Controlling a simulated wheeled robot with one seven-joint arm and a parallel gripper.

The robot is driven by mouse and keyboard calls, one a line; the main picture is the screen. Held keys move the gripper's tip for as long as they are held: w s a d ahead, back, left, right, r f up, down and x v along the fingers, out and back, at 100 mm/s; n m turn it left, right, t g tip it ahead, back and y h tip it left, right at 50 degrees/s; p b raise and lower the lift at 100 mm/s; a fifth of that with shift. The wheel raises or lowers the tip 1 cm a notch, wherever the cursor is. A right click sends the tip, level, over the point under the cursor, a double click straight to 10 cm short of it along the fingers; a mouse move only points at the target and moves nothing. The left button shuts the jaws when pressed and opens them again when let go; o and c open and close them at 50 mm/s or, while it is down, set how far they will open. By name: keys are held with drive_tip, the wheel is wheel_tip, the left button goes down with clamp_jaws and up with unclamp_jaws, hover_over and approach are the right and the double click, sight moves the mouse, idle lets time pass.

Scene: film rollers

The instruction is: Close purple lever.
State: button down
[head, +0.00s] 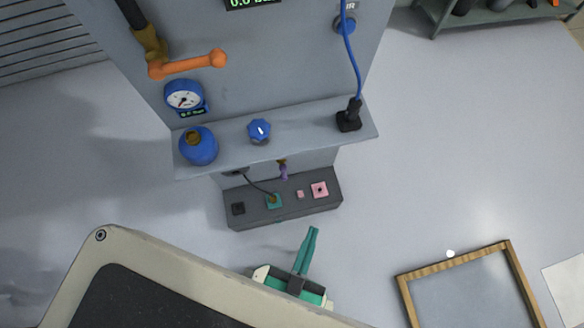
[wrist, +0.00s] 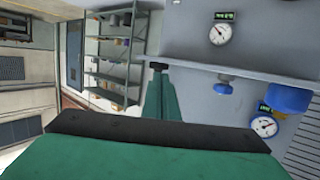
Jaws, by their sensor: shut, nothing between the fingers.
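The small purple lever (head: 284,174) hangs under the grey shelf (head: 220,160) of the panel, on a brass-coloured fitting, in the head view. It points roughly downward, just above the dark control box. I cannot make it out in the wrist view. My gripper (head: 313,231) is shut and empty, its green fingers together. In the head view it shows in front of the control box, below and a little right of the lever, apart from it. In the wrist view the gripper (wrist: 159,82) points toward the panel.
The dark control box (head: 250,221) carries several sockets and pink buttons. On the shelf are a blue round vessel (head: 198,149), a blue knob (head: 259,129) and a black plug (head: 349,117). An orange lever (head: 190,65) sits above. A wood-framed panel (head: 455,261) is at right.

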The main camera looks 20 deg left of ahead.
sight(284, 173)
drive_tip(key=w+f+n+g+y, duration=0.1)
drive_tip(key=w+f+g, duration=0.25)
drive_tip(key=f, duration=0.75)
drive_tip(key=w+f+g, duration=0.2)
drive_tip(key=w+f, duration=0.3)
drive_tip(key=f, duration=0.5)
drive_tip(key=w+f+n+g+y, duration=0.15)
drive_tip(key=w+f, duration=0.25)
drive_tip(key=f, duration=0.7)
drive_tip(key=w+a+f+n+g+y, duration=0.1)
drive_tip(key=w+a+g+y, duration=0.1)
drive_tip(key=w, duration=0.5)
drive_tip(key=w+a+f+n+g+y, duration=0.1)
drive_tip(key=w+a+n+g+y, duration=0.1)
drive_tip(key=w, duration=0.6)
drive_tip(key=shift+a+f+g+y, duration=0.2)
drive_tip(key=shift+a+g+y, duration=0.15)
drive_tip(key=shift+a+g, duration=0.65)
drive_tip(key=shift+w+d+f, duration=0.1)
drive_tip(key=shift+d, duration=0.1)
drive_tip(key=a+f, duration=0.7)
drive_tip(key=a, duration=0.2)
drive_tip(key=shift+a+f, duration=0.2)
drive_tip(key=shift+f, duration=0.2)
